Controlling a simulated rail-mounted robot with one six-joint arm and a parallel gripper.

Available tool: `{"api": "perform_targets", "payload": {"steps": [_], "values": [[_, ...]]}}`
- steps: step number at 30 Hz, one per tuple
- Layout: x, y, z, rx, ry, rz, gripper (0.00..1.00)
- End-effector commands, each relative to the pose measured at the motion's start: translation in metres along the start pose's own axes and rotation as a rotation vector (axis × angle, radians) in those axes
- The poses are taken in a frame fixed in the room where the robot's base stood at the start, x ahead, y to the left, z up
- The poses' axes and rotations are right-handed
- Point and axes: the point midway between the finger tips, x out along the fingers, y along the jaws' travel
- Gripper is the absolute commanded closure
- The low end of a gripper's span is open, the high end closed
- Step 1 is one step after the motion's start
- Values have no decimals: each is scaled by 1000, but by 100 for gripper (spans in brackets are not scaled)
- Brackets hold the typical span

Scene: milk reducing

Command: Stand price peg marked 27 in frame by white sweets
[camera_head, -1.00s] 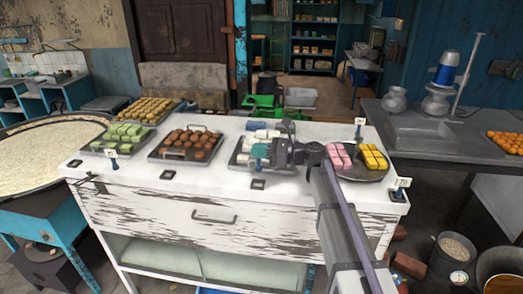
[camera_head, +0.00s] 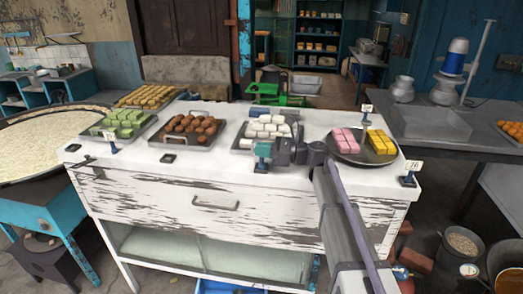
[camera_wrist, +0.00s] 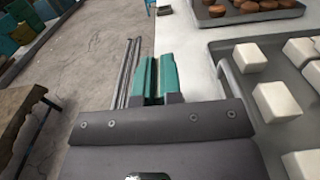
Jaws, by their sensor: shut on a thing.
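My gripper (camera_head: 262,156) has teal fingers and is low at the counter's front edge, just in front of the tray of white sweets (camera_head: 268,130). In the wrist view its fingers (camera_wrist: 158,78) are close together. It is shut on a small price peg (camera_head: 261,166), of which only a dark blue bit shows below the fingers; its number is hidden. The peg is at the dark frame by the white sweets, which is mostly covered; I cannot tell whether the peg is seated or just above it. White sweets (camera_wrist: 277,101) are right of the fingers in the wrist view.
An empty dark frame (camera_head: 168,158) sits by the brown sweets (camera_head: 188,130), another (camera_head: 73,147) at the left. Other pegs stand by the green sweets (camera_head: 112,142), at the back right (camera_head: 366,111) and at the front right corner (camera_head: 411,172). A round tray (camera_head: 352,154) holds pink and yellow sweets.

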Motion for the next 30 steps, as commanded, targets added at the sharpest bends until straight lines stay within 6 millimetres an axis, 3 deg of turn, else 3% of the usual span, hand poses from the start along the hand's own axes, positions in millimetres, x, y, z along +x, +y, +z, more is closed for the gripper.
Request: {"api": "perform_targets", "payload": {"steps": [18, 19, 27, 30], "values": [[0, 0, -2, 0, 0, 0, 100], [0, 0, -2, 0, 0, 0, 92], [0, 0, -2, 0, 0, 0, 66], [0, 0, -2, 0, 0, 0, 64]]}}
